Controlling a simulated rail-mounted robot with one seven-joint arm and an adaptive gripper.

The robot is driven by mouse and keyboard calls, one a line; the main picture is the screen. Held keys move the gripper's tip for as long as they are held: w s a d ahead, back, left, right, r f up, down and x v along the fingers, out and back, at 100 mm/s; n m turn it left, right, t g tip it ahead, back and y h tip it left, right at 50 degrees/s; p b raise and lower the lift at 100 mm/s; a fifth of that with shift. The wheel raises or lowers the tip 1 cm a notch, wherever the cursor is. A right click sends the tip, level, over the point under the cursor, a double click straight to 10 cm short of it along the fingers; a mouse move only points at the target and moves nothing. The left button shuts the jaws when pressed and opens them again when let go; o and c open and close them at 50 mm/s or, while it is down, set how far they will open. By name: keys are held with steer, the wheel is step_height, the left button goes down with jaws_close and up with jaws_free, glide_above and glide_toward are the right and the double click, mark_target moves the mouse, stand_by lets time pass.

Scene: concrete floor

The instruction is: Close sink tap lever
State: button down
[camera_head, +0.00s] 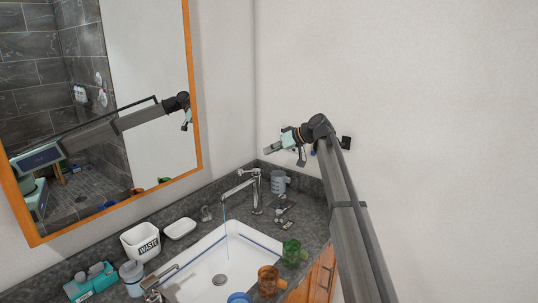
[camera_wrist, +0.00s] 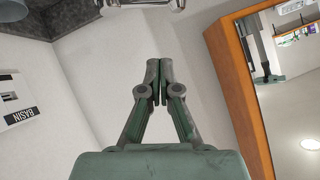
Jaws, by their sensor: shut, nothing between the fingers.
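The chrome sink tap (camera_head: 257,194) stands at the back of the counter, its lever (camera_head: 247,172) on top. A thin stream of water (camera_head: 226,225) falls from its spout into the white sink (camera_head: 200,267). My gripper (camera_head: 268,150) is above the tap, slightly to its right in the head view, apart from the lever. In the wrist view my gripper (camera_wrist: 157,80) is shut with nothing between the fingers. A chrome part, possibly of the tap (camera_wrist: 145,3), is cut off at the top edge there.
A second chrome fixture (camera_head: 152,287) stands at the sink's front left. An orange-framed mirror (camera_head: 197,120) hangs on the left wall.

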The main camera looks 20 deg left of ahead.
steer(key=a+f+p, duration=0.4)
steer(key=a+f, duration=0.4)
steer(key=shift+p, duration=0.35)
steer(key=shift+d+f, duration=0.1)
